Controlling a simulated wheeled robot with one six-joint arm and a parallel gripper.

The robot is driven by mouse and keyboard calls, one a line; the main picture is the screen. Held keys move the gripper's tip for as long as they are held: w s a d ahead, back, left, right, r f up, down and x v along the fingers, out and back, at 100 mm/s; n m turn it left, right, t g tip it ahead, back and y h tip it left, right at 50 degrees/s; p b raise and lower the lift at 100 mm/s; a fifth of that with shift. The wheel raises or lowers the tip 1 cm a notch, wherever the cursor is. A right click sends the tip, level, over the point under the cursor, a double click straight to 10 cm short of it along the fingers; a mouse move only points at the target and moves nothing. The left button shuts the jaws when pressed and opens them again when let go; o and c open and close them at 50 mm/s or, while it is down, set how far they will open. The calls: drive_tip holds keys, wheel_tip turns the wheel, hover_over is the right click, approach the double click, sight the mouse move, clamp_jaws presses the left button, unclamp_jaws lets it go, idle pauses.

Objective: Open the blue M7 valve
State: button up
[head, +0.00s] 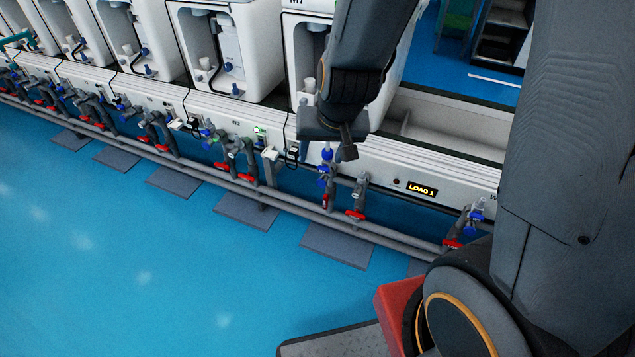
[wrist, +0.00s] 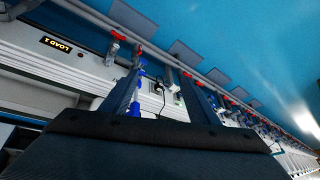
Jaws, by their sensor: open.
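The label M7 shows partly on the white unit (head: 298,60) at top centre in the head view. Below it, a blue valve (head: 323,181) sits on a grey vertical pipe, with another blue part (head: 327,153) just above. My gripper (head: 347,148) is beside and slightly right of this pipe, partly covering the area behind it. In the wrist view my gripper (wrist: 162,74) has its two fingers spread, with nothing held between them. Blue valve parts (wrist: 142,67) show close to the left finger, partly hidden. I cannot tell whether they touch.
A red-handled valve (head: 355,214) stands right of the blue one, and a LOAD 1 display (head: 422,189) is on the white rail. A grey horizontal pipe (head: 270,201) runs along the line with several more valves. The blue floor (head: 120,260) in front is clear.

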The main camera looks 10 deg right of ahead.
drive_tip(key=w+a+f+m+t+h+b, duration=0.25)
drive_tip(key=w+f+t+b, duration=0.25)
drive_tip(key=w+f+b, duration=0.95)
drive_tip(key=m+t+h+b, duration=0.2)
drive_tip(key=h+b, duration=0.1)
drive_tip(key=b, duration=0.2)
approach(322, 171)
drive_tip(key=w+a+r, duration=0.2)
drive_tip(key=a, duration=0.1)
wheel_tip(322, 171, down, 7)
drive_tip(key=d+t+h+b, duration=0.1)
drive_tip(key=t+h+b, duration=0.35)
drive_tip(key=b, duration=0.75)
drive_tip(key=shift+m+g+h, duration=0.45)
drive_tip(key=shift+g+h, duration=0.25)
drive_tip(key=shift+g, duration=0.05)
drive_tip(key=shift+d+b+x, duration=0.25)
drive_tip(key=shift+b+x, duration=0.9)
drive_tip(key=shift+x, duration=2.45)
drive_tip(key=shift+s+r, duration=0.2)
drive_tip(key=shift+s, duration=0.05)
drive_tip(key=shift+c, duration=0.5)
drive_tip(key=c, duration=1)
drive_tip(key=shift+o, duration=0.3)
